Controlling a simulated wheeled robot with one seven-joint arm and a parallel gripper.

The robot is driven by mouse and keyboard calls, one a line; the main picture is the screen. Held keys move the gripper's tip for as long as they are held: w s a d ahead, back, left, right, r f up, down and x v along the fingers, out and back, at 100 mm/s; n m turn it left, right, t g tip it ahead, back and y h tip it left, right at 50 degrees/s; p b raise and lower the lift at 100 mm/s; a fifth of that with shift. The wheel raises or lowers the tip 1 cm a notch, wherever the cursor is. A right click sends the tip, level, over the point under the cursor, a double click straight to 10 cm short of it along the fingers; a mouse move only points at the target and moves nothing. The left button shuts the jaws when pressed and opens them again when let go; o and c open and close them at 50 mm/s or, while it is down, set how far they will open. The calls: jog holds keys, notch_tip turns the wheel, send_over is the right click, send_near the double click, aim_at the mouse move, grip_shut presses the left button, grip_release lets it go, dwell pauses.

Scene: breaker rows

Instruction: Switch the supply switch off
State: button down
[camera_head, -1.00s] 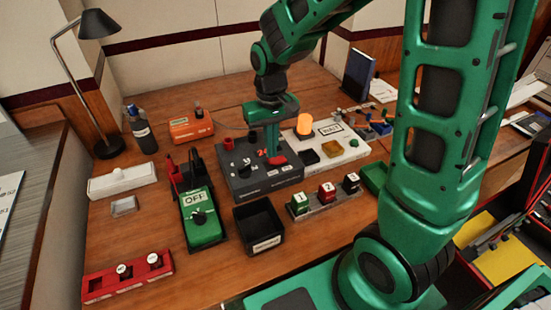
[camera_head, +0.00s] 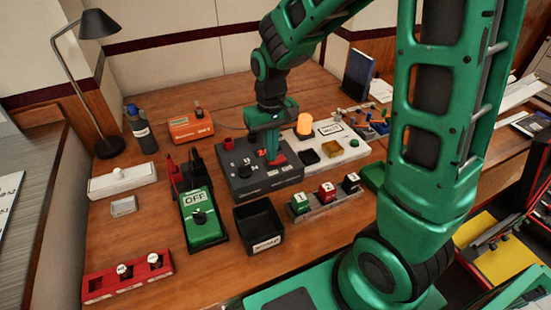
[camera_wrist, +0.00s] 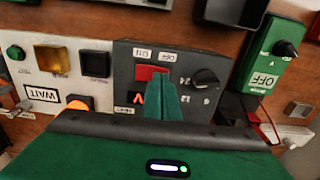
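The supply unit (camera_head: 240,182) is a dark grey box at the middle of the bench, with a knob, a small red display and a red rocker switch (camera_head: 281,158). In the wrist view the red rocker (camera_wrist: 148,73) sits beside ON and OFF labels, which appear upside down. My gripper (camera_head: 272,158) points down at the rocker with its fingers together and nothing between them. In the wrist view the fingertips (camera_wrist: 160,84) cover part of the rocker, on the OFF-label side. Whether they touch it, and which way it is tilted, I cannot tell.
A pale panel (camera_head: 345,150) with a lit orange lamp (camera_head: 304,124) and a WAIT label stands right of the unit. A green meter (camera_head: 203,222) marked OFF is to the left. A black bin (camera_head: 259,227) and several numbered blocks (camera_head: 326,192) are in front.

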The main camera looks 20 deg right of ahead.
jog(key=shift+f, duration=0.25)
notch_tip(320, 180, up, 7)
dwell(1.1)
dwell(0.3)
jog(key=s+d+r+m, duration=0.1)
jog(key=s+d+m, duration=0.2)
jog(key=s+d, duration=0.5)
jog(key=s+d+r+m, duration=0.2)
jog(key=s+d, duration=0.7)
jog(key=s, duration=0.6)
jog(key=shift+s+d+m, duration=0.2)
jog(key=shift+d+m, duration=0.05)
jog(key=shift+m, duration=0.45)
